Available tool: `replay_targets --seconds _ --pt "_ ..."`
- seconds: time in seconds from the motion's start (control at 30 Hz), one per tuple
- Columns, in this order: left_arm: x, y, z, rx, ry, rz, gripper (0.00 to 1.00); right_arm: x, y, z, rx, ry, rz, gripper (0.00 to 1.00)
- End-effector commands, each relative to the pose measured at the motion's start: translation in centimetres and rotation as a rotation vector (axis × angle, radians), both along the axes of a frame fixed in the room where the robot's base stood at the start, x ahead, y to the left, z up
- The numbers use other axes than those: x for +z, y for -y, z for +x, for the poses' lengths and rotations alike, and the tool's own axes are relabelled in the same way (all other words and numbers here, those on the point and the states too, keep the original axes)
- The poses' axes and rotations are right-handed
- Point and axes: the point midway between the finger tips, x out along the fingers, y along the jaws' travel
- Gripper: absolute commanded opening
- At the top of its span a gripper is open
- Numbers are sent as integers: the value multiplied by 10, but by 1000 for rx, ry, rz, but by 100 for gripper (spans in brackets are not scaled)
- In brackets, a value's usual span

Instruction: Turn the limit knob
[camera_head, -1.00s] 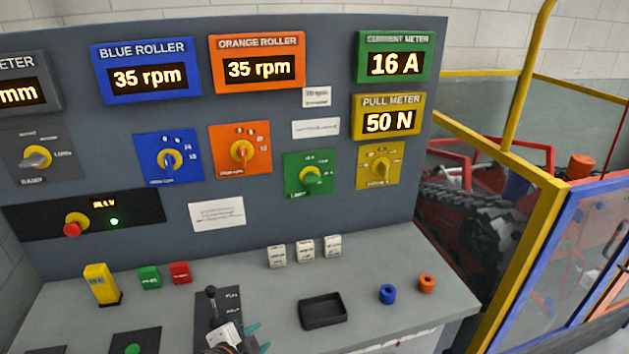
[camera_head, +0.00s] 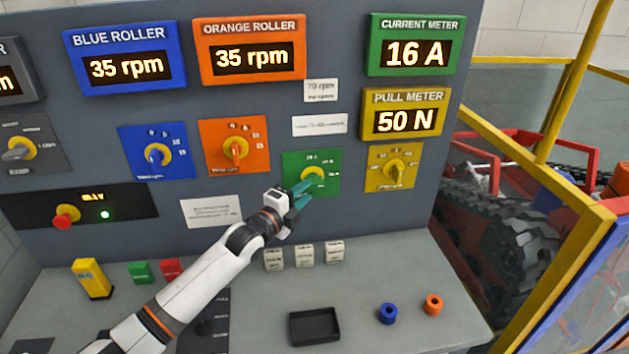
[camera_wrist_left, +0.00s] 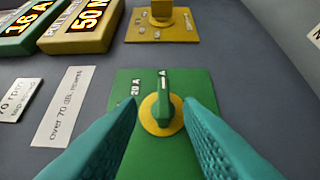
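The green knob (camera_wrist_left: 163,98) stands on a yellow disc on a green plate (camera_wrist_left: 120,88), which I take for the limit knob; its label is hard to read. In the head view the green plate (camera_head: 331,160) is below the green current meter (camera_head: 415,50), which reads 16 A. My left gripper (camera_head: 303,192) reaches up to this plate, and its fingers partly cover the knob there. In the left wrist view its teal fingers (camera_wrist_left: 162,112) are apart, one on each side of the knob, with gaps showing. My right gripper is in neither view.
A yellow knob plate (camera_head: 392,168) is to the right and an orange one (camera_head: 234,145) to the left. Small white blocks (camera_head: 304,255), a black tray (camera_head: 315,327) and blue (camera_head: 388,313) and orange (camera_head: 434,304) rings stand on the desk below.

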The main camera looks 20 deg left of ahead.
Motion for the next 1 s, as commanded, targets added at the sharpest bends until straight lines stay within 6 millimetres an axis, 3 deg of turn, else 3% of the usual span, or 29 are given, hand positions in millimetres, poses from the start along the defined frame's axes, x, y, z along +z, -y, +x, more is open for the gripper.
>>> replay_targets --seconds 0.1,0.33,0.7,0.9,1.0 --pt "2 8 21 1 0 0 33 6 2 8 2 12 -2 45" --pt "1 15 42 0 -1 0 33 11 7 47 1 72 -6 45" --pt "-1 16 46 0 -2 1 33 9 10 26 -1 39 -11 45" --pt "-1 16 46 0 -2 1 0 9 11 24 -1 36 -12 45" --pt "-1 16 45 1 -2 1 0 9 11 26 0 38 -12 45"
